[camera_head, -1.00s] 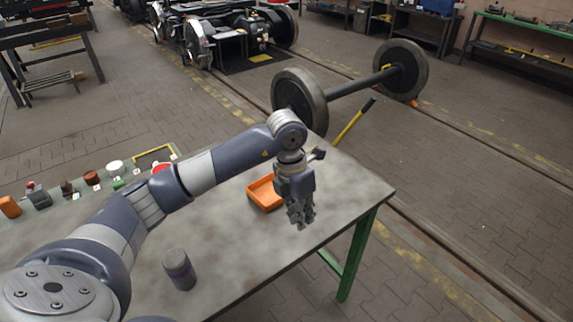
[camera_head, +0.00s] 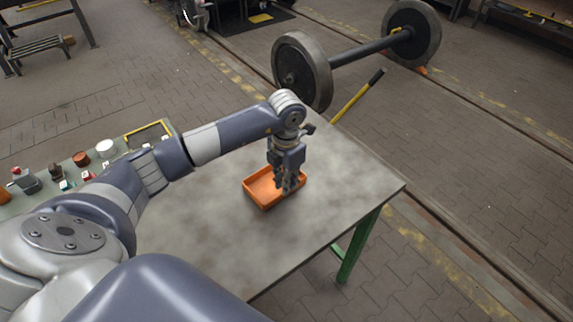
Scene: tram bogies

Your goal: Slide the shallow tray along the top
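The shallow orange tray (camera_head: 262,203) lies on the grey table top (camera_head: 335,215), near the middle. My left gripper (camera_head: 288,189) points down at the tray's right side. Its fingers overlap the right wall and part of the inside in the picture. The fingers are small and dark, so I cannot tell whether they are open, shut or touching the wall. The part of the tray that shows looks empty. My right gripper is out of view.
A green-framed bench at the left holds a red-brown round part (camera_head: 81,158), a white round part (camera_head: 105,147) and other small items. A wheelset (camera_head: 301,72) and a yellow-handled tool (camera_head: 352,102) stand beyond the table. The table's right part is bare.

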